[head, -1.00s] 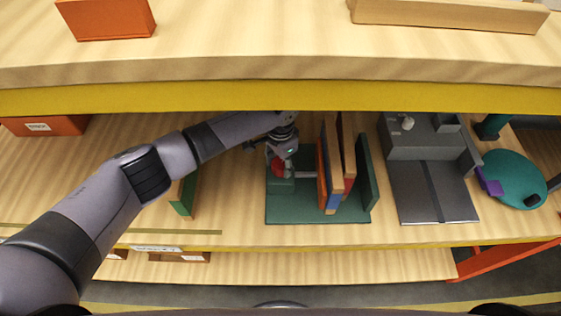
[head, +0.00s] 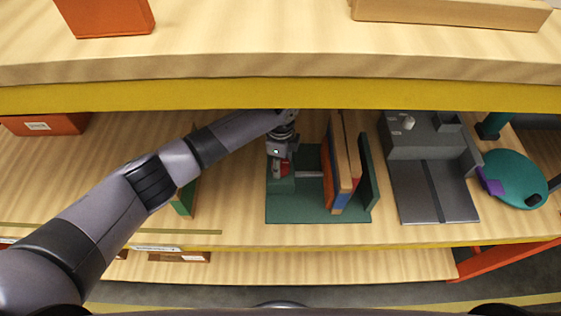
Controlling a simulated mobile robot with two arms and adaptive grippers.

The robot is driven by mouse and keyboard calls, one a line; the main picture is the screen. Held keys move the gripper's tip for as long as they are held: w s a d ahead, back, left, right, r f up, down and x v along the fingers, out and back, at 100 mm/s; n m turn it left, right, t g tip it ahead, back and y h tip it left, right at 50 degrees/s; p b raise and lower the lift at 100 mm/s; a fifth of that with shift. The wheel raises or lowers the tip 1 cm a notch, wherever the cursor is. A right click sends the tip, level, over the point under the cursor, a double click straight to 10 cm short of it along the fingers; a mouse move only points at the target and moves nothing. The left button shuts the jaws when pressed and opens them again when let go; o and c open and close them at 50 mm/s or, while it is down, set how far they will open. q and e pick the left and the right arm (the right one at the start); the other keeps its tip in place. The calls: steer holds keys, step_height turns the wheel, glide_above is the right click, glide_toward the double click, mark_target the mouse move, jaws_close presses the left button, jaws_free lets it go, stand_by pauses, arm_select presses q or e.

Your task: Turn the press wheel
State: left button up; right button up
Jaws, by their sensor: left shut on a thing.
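The dark green press (head: 300,214) stands on the lower shelf near the middle of the head view. Its red wheel (head: 284,168) is at the left end of a grey screw (head: 310,174) and is mostly hidden by my left gripper. My left gripper (head: 279,168) reaches in from the left and is shut on the red wheel. Several upright boards or books (head: 341,172), with orange and blue faces, stand between the screw and the press's right green wall (head: 367,175). My right gripper is not in view.
A grey machine (head: 432,180) stands right of the press, with a teal disc (head: 520,178) beyond it. A small green upright piece (head: 186,196) stands left of the press. The upper shelf's yellow edge (head: 280,97) runs above. An orange box (head: 45,124) sits far left.

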arm_select(q)
steer(key=m, duration=0.5)
steer(key=shift+m+b, duration=0.4)
steer(key=m+b, duration=0.1)
steer(key=m, duration=0.4)
steer(key=m+b, duration=0.1)
steer(key=m, duration=0.4)
steer(key=shift+w+m+b, duration=0.1)
steer(key=shift+m+b, duration=0.3)
steer(key=m+b, duration=0.1)
steer(key=m, duration=0.3)
steer(key=shift+d+m, duration=0.1)
steer(key=shift+m, duration=0.2)
steer(key=o, duration=1.2)
steer(key=shift+c, duration=0.2)
step_height(320, 180, up, 12)
